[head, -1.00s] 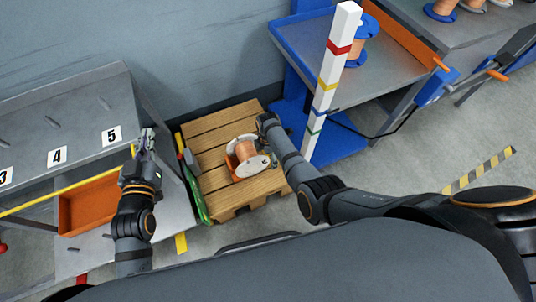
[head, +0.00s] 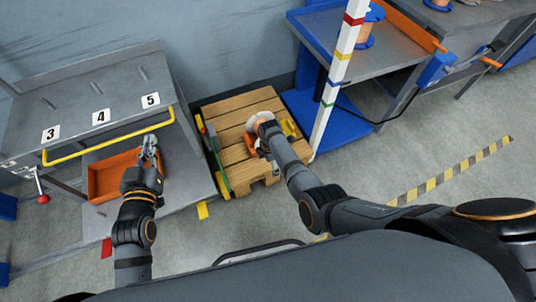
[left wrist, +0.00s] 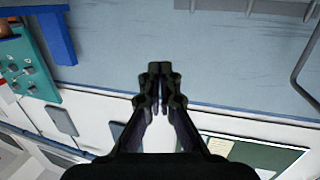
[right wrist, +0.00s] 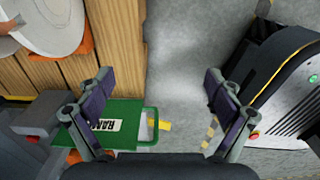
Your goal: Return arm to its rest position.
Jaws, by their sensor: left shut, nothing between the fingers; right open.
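My left gripper (head: 149,146) is raised in front of the numbered grey bench in the head view. It is shut and empty; its closed fingertips (left wrist: 160,70) show in the left wrist view against a blue-grey wall. My right gripper (head: 266,122) is over the wooden pallet in the head view, covering part of the spool there. In the right wrist view its two fingers (right wrist: 160,85) are wide apart with nothing between them. The copper spool with white flanges (right wrist: 50,25) lies on the pallet, to the left of these fingers, apart from them.
The wooden pallet (head: 232,117) stands on the floor between the numbered bench (head: 75,105) and the blue-framed table (head: 378,75). An orange bin (head: 103,183) sits under a yellow rail (head: 70,158). A striped white post (head: 338,78) rises beside the pallet. Floor at right is open.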

